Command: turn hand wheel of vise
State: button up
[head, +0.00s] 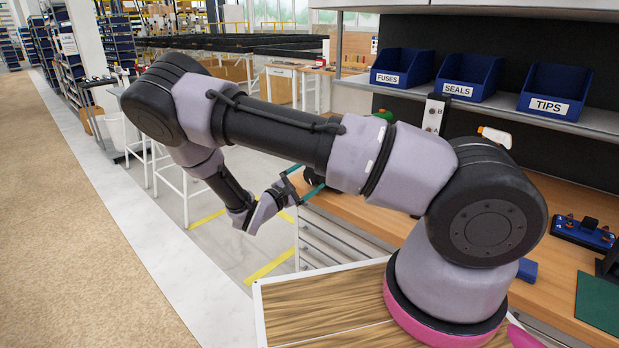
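My gripper (303,181) is near the middle of the head view, at the end of my arm, beyond the left end of the wooden workbench (560,258). Its two teal fingers are spread apart, and I see nothing held between them. A dark rounded thing (312,177) shows just behind the fingers, mostly hidden by my arm; I cannot tell what it is or whether it touches them. No vise or hand wheel can be clearly made out. A dark object (608,264) is cut off at the right edge, and I cannot tell if it belongs to a vise.
Blue bins marked FUSES (402,68), SEALS (468,77) and TIPS (554,92) stand on the shelf above the bench. A blue tool holder (583,233) and a green mat (598,303) lie at right. White stools (180,185) stand left; the beige floor is open.

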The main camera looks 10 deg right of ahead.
jog(key=v, duration=1)
jog(key=shift+s+a, duration=0.2)
jog(key=shift+a, duration=0.15)
jog(key=s+d+r+m+g+y, duration=0.3)
jog(key=d+r+m+g+y, duration=0.25)
jog(key=r, duration=0.25)
jog(key=s+d+r+m+g+y, duration=0.4)
jog(key=d+r+m+g, duration=0.25)
jog(key=r, duration=0.25)
jog(key=s+d+r+m+t+y, duration=0.1)
jog(key=s+r+m+t+y, duration=0.2)
jog(key=s+r, duration=0.3)
jog(key=s+d+r+m+t+y, duration=0.1)
jog(key=s+r+m+t+y, duration=0.2)
jog(key=r, duration=1.1)
jog(key=s+t+y, duration=0.2)
jog(key=s, duration=0.1)
jog(key=shift+d+r+m, duration=0.15)
jog(key=shift+d+m, duration=0.1)
jog(key=shift+m, duration=0.15)
jog(key=shift+y, duration=0.25)
